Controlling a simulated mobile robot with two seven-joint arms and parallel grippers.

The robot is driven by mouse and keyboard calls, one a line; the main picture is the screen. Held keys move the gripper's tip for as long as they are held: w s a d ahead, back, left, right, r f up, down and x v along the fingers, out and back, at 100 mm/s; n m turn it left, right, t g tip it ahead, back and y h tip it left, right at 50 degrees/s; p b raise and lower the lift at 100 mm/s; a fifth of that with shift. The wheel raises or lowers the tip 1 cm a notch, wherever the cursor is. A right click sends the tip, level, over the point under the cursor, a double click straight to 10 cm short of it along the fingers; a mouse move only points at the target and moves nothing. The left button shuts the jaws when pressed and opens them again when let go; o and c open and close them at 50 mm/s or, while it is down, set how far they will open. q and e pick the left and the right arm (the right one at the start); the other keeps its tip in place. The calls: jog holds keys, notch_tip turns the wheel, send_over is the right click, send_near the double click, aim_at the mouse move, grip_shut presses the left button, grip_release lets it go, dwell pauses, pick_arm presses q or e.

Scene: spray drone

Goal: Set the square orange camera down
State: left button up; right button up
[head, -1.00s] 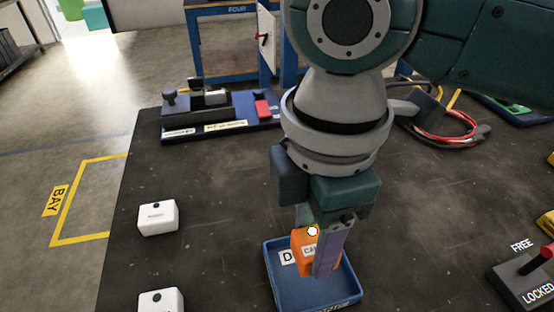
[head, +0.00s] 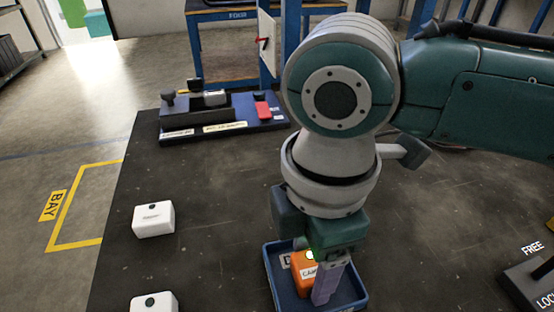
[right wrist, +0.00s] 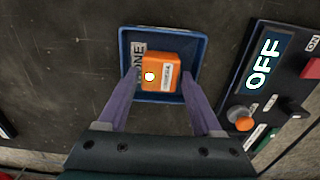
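The square orange camera (head: 303,273) sits inside the blue tray (head: 277,293), with a white label on its side. In the right wrist view the orange camera (right wrist: 160,72) lies between the two purple fingers of my right gripper (right wrist: 160,76). Narrow gaps show between the fingers and its sides, so the gripper looks slightly open around it. In the head view my right gripper (head: 312,275) points down into the tray, and its near finger hides part of the camera. The tray's lettering (right wrist: 138,60) is partly covered by the camera. My left gripper is out of view.
Two white boxes (head: 153,219) (head: 154,303) stand along the left of the dark table. A fixture with a red block (head: 262,109) is at the back. A FREE/LOCKED switch box (head: 535,285) is at right; an OFF panel (right wrist: 262,62) stands right of the tray.

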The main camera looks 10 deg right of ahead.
aim_at(310, 265)
jog(key=shift+r, duration=0.1)
notch_tip(310, 265, up, 11)
jog(key=p, duration=0.5)
jog(key=s+a+m+y, duration=0.3)
jog(key=s+a, duration=0.1)
jog(key=a, duration=0.1)
jog(key=s+d+f+m+t+h, duration=0.1)
jog(key=s+d+f+m, duration=0.1)
jog(key=s+d+m, duration=0.2)
jog(key=s+d+f+m+t+h, duration=0.1)
jog(key=s+d+m, duration=0.3)
jog(key=d+m, duration=0.5)
jog(key=shift+d+f+t+h, duration=0.35)
jog(key=shift+d+t+h, duration=0.05)
jog(key=shift+d+t, duration=0.45)
